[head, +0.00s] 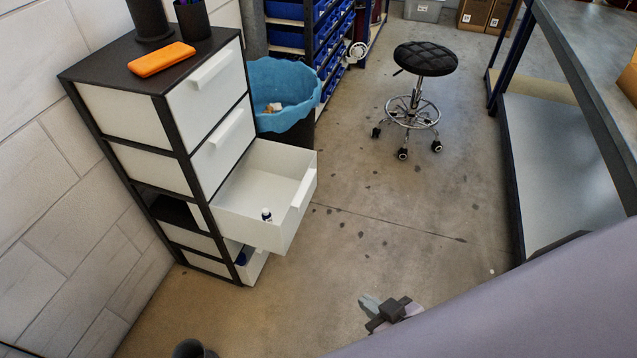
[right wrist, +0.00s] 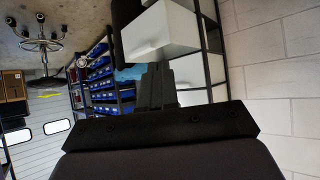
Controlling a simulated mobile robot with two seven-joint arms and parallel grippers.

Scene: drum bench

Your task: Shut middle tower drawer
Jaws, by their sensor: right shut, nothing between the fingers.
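The drawer tower (head: 150,90) has a black frame and white drawers and stands against the left wall in the head view. Its middle drawer (head: 245,215) is pulled far out and holds a small dark bottle with a white part (head: 266,214). The two drawers above it are shut. A lower drawer (head: 254,266) also stands partly out. My right gripper (head: 370,304) is shut and empty, in front of the tower and to the right of the open drawer, apart from it. In the right wrist view, the closed fingers (right wrist: 157,75) show below a white drawer (right wrist: 160,35).
An orange case (head: 161,59) and dark holders stand on the tower's top. A blue-lined bin (head: 283,90) stands behind the open drawer. A black stool (head: 425,58) and a metal workbench (head: 560,140) are farther right. The floor between is clear.

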